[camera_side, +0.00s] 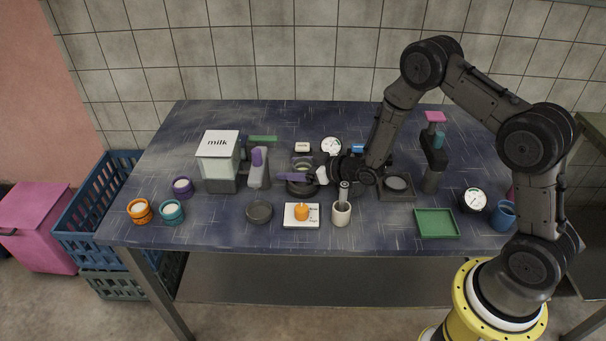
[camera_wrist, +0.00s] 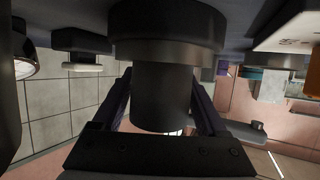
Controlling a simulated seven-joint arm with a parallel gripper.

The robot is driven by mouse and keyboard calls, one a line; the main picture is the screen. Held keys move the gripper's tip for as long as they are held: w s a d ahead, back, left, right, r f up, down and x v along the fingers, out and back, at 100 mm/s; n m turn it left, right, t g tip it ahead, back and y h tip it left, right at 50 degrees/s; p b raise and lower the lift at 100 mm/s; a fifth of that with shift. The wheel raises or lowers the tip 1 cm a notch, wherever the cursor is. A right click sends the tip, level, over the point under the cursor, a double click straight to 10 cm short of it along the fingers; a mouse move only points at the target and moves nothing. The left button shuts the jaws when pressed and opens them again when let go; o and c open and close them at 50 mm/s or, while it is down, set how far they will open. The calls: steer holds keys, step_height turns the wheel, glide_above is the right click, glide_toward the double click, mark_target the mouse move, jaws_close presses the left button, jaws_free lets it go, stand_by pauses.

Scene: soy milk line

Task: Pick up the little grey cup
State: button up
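My gripper (camera_side: 297,177) is low over the middle of the table, with its fingers pointing left in the side view. In the wrist view a dark grey cylinder (camera_wrist: 163,98), perhaps the little grey cup, stands between the two fingers of my gripper (camera_wrist: 163,85). It meets a wider dark round part (camera_wrist: 168,37). The fingers are apart, one on each side of it; I cannot tell if they touch it. In the side view the fingers partly hide a dark round piece (camera_side: 303,189) there. A separate low grey bowl (camera_side: 259,213) sits to the front left.
A white scale (camera_side: 292,222) carrying an orange piece and a pale cup (camera_side: 341,214) with a tool in it stand in front of my gripper. A milk dispenser (camera_side: 219,160) and a grey and purple bottle (camera_side: 257,169) stand left. A green tray (camera_side: 436,223) lies right.

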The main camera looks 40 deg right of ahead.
steer(key=c, duration=1.1)
steer(key=shift+o, duration=0.2)
steer(key=shift+r, duration=0.1)
